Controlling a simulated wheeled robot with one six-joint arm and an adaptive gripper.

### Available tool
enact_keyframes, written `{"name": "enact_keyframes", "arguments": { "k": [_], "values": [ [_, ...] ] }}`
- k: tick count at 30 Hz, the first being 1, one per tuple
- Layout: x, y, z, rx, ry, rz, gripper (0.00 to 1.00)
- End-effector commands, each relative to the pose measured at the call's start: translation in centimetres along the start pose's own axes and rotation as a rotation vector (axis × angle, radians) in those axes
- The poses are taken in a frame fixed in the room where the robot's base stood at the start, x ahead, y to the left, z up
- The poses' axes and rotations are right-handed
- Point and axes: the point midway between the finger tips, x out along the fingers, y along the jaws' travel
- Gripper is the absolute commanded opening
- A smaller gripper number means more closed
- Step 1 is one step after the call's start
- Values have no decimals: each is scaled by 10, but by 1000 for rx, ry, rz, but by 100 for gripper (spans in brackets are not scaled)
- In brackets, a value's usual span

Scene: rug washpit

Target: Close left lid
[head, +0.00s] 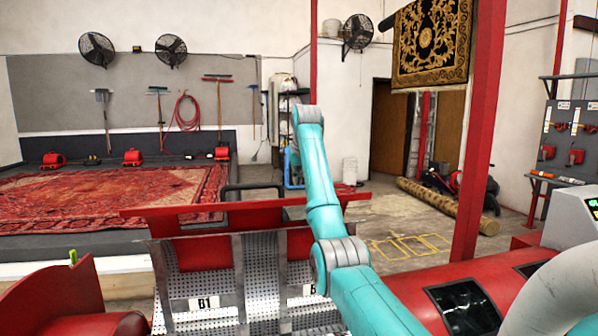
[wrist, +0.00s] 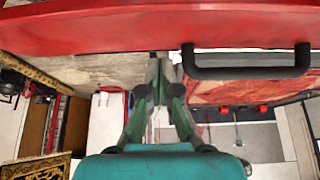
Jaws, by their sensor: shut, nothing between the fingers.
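A long red lid (head: 180,215) stands raised behind the perforated metal drum (head: 205,275) in the head view. A dark bar handle (head: 252,187) shows at its upper edge. In the wrist view the red lid (wrist: 110,28) spans the top, with the black handle (wrist: 245,73) right of centre. My gripper (wrist: 157,66) is shut and empty just below the lid's edge, left of the handle and apart from it. Whether the fingertips touch the lid, I cannot tell. In the head view my arm covers the lid's right part, and I cannot make out the gripper.
A red post (head: 478,130) rises on the right. A patterned rug (head: 110,200) lies on the platform at left. A rolled rug (head: 446,203) lies on the floor behind. A red cylindrical body (head: 475,285) is at front right.

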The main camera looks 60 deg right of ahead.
Motion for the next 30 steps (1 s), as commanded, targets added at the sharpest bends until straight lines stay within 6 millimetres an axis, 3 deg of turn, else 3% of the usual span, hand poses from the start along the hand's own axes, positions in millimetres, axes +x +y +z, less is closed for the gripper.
{"name": "enact_keyframes", "arguments": {
  "k": [8, 22, 30],
  "values": [
    [39, 0, 1, 0, -3, 0, 0],
    [26, 0, 33, 0, 0, 0, 0],
    [24, 0, 38, 0, 0, 0, 0]
  ]
}}
